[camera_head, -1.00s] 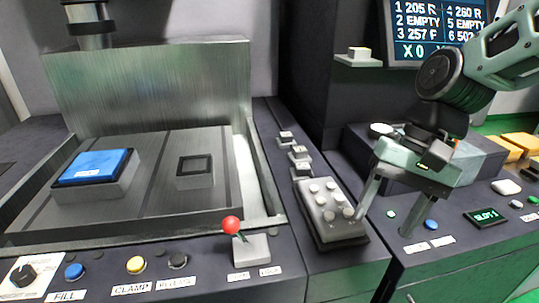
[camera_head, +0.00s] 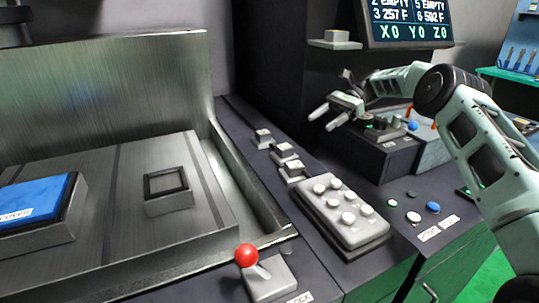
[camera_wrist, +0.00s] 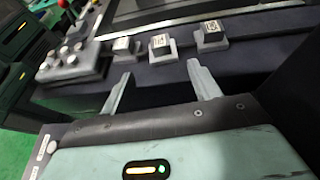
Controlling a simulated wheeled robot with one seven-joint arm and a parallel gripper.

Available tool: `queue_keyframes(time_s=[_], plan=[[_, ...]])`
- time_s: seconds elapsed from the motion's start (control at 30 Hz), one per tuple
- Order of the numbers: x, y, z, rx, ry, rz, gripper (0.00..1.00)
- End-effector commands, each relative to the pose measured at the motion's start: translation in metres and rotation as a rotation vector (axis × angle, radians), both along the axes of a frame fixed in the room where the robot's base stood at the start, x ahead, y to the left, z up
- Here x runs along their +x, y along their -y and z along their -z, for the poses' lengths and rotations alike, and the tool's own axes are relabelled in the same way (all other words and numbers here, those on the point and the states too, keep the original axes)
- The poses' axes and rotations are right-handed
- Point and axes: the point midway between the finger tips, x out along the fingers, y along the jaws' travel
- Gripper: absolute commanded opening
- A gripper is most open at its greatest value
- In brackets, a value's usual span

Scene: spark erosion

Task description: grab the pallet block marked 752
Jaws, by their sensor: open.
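Several small pale-topped blocks stand in a row on the dark ledge beside the machine tank: a far block (camera_head: 263,137), a middle block (camera_head: 284,151) and a near block (camera_head: 293,170). In the wrist view there are three in a row too: a left block (camera_wrist: 124,47), a middle block (camera_wrist: 161,45) and a right block (camera_wrist: 210,36). Dark marks show on some tops, but I cannot read which is 752. My gripper (camera_head: 327,117) is open and empty, apart from the blocks and to their right in the head view. Its fingers (camera_wrist: 158,78) point toward the row in the wrist view.
A grey button pendant (camera_head: 343,213) lies in front of the row. A red-knobbed lever (camera_head: 246,256) stands at the tank's front edge. A blue-covered block (camera_head: 32,203) and an empty square frame (camera_head: 167,188) sit in the tank. A small shelf (camera_head: 335,44) holds another pale block.

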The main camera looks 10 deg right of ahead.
Motion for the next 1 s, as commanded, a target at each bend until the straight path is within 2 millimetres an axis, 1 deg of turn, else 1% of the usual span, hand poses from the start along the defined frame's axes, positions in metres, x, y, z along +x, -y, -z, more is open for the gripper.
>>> queue_keyframes(time_s=[0.17, 0.5, 0.63, 0.87, 1.0], plan=[[-0.007, -0.023, 0.008, -0.001, -0.003, -0.004, 0.62], [-0.024, -0.084, 0.034, -0.002, 0.000, -0.004, 0.62], [-0.028, -0.099, 0.041, -0.002, 0.000, -0.003, 0.62], [-0.032, -0.113, 0.047, -0.002, 0.000, -0.003, 0.62], [-0.036, -0.132, 0.055, -0.002, 0.000, -0.004, 0.62]])
